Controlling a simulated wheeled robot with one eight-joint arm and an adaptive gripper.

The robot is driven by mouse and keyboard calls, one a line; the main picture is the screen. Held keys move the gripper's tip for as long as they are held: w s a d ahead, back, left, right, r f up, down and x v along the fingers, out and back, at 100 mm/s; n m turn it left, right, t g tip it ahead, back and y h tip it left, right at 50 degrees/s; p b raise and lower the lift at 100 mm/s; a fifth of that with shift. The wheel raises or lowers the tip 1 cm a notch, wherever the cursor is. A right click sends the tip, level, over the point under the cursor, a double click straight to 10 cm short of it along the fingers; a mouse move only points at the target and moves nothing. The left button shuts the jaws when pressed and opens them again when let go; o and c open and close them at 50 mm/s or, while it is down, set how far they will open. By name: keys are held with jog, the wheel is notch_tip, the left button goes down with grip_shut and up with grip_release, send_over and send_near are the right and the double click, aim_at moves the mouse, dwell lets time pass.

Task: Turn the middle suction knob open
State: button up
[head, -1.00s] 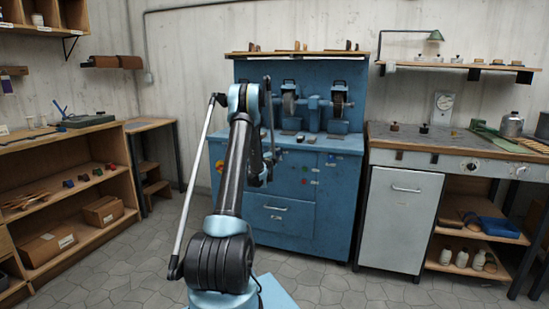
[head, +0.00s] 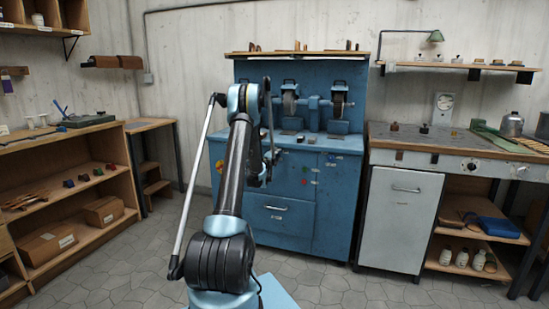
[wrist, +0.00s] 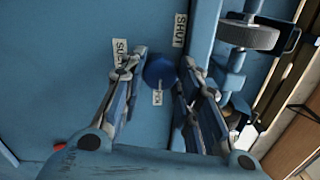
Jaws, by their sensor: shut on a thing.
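A round blue knob (wrist: 160,71) stands on the blue cabinet face in the wrist view. My gripper (wrist: 164,66) is shut on it, with one finger on its left side and one on its right. A white label starting "SUC" (wrist: 121,52) is left of the knob, partly covered by a finger. A "SHUT" label (wrist: 180,30) is up and to the right. A small white tag (wrist: 157,98) shows just below the knob; its text is too small to read surely.
The blue grinding machine cabinet (head: 285,222) stands ahead, with grinding wheels on top. In the wrist view a grey wheel (wrist: 248,35) and dark brackets are close on the right. A white cabinet (head: 400,222) is to the right, wooden shelves (head: 100,147) to the left.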

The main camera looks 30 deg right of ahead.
jog(key=shift+s+d+f, duration=0.1)
jog(key=shift+s+d, duration=0.05)
jog(key=shift+s, duration=0.05)
jog(key=o, duration=0.9)
jog(key=shift+o, duration=0.9)
jog(key=shift+w, duration=0.15)
jog(key=v, duration=1.2)
jog(key=shift+w+f, duration=0.1)
jog(key=shift+f, duration=0.05)
